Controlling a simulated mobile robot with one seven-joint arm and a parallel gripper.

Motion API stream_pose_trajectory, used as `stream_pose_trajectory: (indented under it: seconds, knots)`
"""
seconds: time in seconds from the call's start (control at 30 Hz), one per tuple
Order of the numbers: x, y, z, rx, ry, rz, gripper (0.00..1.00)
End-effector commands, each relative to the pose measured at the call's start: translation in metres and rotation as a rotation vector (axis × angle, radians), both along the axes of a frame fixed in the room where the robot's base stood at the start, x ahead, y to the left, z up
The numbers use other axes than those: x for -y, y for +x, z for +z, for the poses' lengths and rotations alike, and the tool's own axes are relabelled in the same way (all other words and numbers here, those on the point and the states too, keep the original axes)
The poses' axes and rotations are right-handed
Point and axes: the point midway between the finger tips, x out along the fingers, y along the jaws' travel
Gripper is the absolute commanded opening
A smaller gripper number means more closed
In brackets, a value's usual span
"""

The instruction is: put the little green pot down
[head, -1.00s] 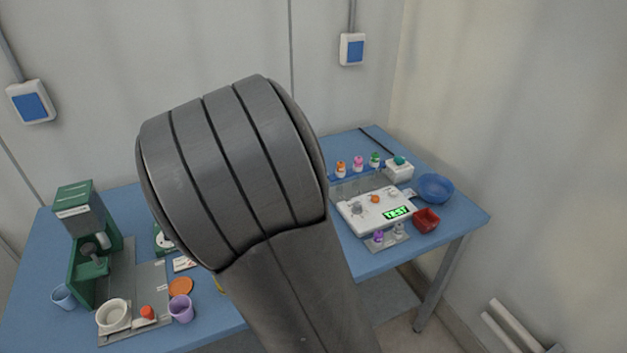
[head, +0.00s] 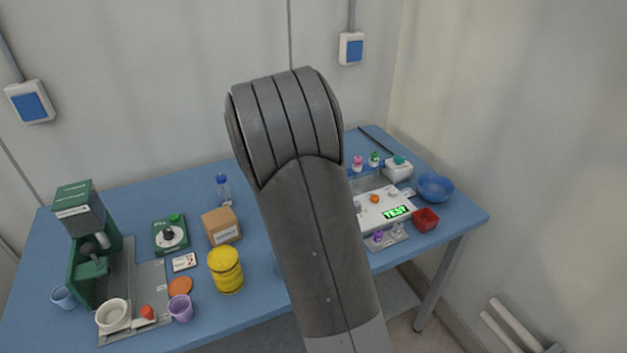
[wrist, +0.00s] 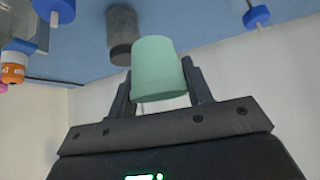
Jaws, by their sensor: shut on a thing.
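The little green pot (wrist: 160,72) is pale mint green and sits between the two fingers of my gripper (wrist: 163,88) in the wrist view. My gripper is shut on it. A grey cylinder (wrist: 122,34) stands close beyond the pot in that view; I cannot tell whether they touch. The blue table surface (wrist: 190,18) shows behind the pot, and I cannot tell the gap between them. In the head view my arm hides the gripper and the pot.
On the blue table (head: 130,200) stand a yellow jar (head: 225,270), a cardboard box (head: 221,228) and a bottle (head: 223,190). A white device reading TEST (head: 380,208), a red bin (head: 425,220) and a blue bowl (head: 435,187) are at the right. A green machine (head: 80,240) stands left.

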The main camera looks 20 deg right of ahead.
Motion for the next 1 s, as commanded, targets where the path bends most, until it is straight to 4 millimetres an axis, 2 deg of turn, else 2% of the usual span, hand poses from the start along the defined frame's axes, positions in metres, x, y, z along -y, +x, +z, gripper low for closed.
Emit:
stream_pose_trajectory:
  seconds: [0.03,0.27,0.5,0.73,0.87,1.0]
  knots:
    - [0.011,0.007,-0.002,-0.001,0.001,0.003,0.21]
    - [0.051,0.039,-0.008,0.001,0.002,0.057,0.21]
    - [0.111,0.070,-0.010,0.002,0.001,0.121,0.21]
    - [0.164,0.085,-0.002,0.003,0.001,0.166,0.21]
    - [0.184,0.089,0.002,0.003,0.000,0.181,0.21]
    - [0.182,0.088,-0.025,-0.002,0.003,0.183,0.21]
